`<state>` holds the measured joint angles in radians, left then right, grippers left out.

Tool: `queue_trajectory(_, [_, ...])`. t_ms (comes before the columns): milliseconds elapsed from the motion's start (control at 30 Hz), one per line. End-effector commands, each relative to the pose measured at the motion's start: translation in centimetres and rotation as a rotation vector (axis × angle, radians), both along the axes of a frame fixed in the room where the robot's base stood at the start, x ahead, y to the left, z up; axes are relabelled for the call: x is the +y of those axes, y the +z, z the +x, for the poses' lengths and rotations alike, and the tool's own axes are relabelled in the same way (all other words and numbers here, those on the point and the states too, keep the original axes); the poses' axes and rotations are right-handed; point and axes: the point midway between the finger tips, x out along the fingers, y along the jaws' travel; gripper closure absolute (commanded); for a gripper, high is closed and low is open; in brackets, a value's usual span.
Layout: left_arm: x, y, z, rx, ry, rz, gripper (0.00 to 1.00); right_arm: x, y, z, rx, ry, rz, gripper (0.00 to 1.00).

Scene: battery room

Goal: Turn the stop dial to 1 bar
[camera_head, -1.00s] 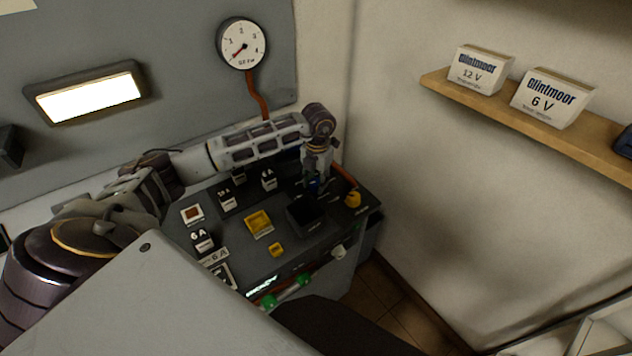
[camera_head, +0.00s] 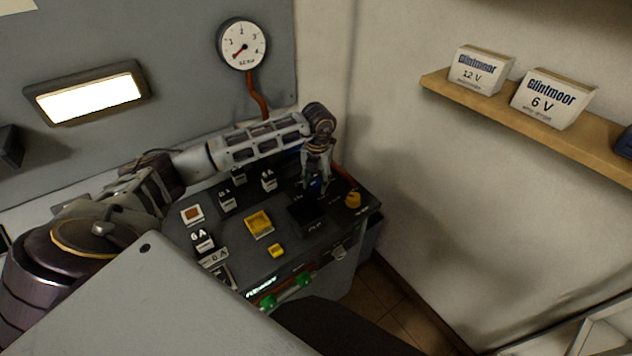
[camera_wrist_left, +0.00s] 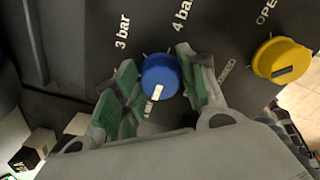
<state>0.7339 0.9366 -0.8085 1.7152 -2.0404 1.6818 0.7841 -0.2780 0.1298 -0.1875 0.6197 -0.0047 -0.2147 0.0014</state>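The blue stop dial (camera_wrist_left: 160,75) is on the dark panel, with a white pointer mark on its lower part in the left wrist view. The "3 bar" and "4 bar" labels show above it; a label below is partly hidden by the fingers. My left gripper (camera_head: 315,187) reaches down over the panel's back right. In the wrist view its green-padded fingers (camera_wrist_left: 160,88) stand on either side of the dial, open around it. The right finger is very close to it; I cannot tell whether it touches. My right gripper is in neither view.
A yellow knob (camera_wrist_left: 282,60) with OPEN and CLOSED labels is right of the dial. The round gauge (camera_head: 242,44) on the wall has its red needle at the low end. Several small blocks and a yellow tray (camera_head: 259,223) occupy the panel. A shelf (camera_head: 545,124) holds boxes.

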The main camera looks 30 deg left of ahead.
Motion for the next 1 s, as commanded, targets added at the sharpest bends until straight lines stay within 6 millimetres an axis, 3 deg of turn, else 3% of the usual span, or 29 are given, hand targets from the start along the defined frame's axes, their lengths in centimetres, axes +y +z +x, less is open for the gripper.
queue_trajectory(100, [0.0, -0.1, 0.0, 0.001, -0.001, 0.0, 0.42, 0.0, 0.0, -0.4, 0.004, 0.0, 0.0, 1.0])
queue_trajectory(567, [-0.1, 0.4, 0.0, 0.001, -0.002, 0.0, 0.42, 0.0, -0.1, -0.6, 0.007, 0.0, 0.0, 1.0])
queue_trajectory(767, [-0.1, 2.1, 0.0, 0.001, -0.001, 0.0, 0.42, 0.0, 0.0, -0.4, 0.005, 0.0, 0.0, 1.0])
queue_trajectory(1000, [-0.2, 5.5, 0.0, -0.001, -0.002, -0.001, 0.42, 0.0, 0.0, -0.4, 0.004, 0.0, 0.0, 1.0])
